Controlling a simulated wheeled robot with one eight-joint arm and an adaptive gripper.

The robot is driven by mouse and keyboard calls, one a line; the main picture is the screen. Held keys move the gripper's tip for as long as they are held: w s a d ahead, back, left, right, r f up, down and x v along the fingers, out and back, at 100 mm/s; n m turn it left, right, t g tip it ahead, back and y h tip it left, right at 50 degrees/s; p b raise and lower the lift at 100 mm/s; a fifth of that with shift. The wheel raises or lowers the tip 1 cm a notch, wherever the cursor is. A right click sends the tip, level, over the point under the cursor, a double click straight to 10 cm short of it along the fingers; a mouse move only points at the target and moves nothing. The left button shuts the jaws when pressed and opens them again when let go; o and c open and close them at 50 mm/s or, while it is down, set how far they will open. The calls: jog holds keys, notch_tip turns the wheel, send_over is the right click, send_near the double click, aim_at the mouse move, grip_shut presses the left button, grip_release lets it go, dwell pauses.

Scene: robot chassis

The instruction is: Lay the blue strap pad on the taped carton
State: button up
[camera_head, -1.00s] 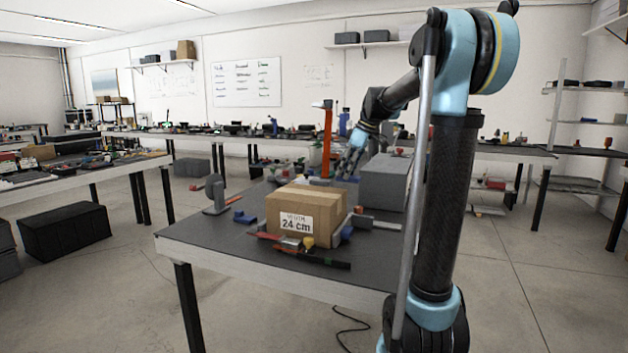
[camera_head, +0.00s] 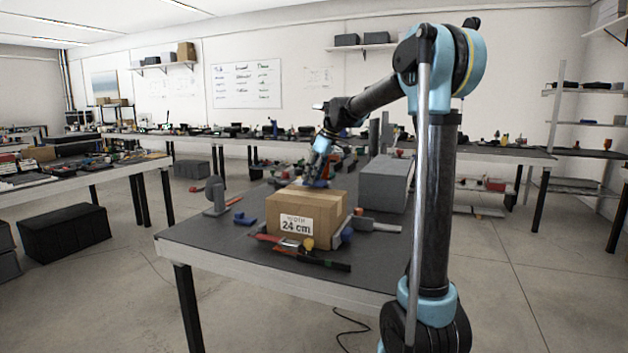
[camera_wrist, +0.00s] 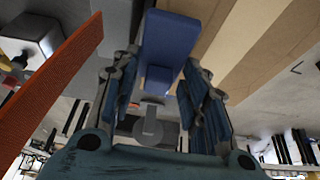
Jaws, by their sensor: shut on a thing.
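The taped carton (camera_head: 275,207) is a brown box labelled 24 cm, upright on the near grey table. Its top and pale tape strip (camera_wrist: 247,45) fill the upper right of the wrist view. My gripper (camera_head: 317,178) is over the carton's back part in the head view. In the wrist view, my gripper (camera_wrist: 160,82) is shut on the blue strap pad (camera_wrist: 170,42), which lies between both fingers. The pad (camera_head: 316,184) shows as a small blue patch at the carton's top. I cannot tell whether it touches the carton.
A grey block (camera_head: 383,186) stands right of the carton. Clamps and tools (camera_head: 300,255) crowd the carton's front and right side. A grey stand (camera_head: 215,196) is at the left. An orange-red bar (camera_wrist: 50,85) rises close to my gripper. The table's front left is mostly clear.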

jog(key=shift+f, duration=0.65)
jog(key=o, duration=0.9)
jog(key=v, duration=1.2)
jog(key=shift+s, duration=0.1)
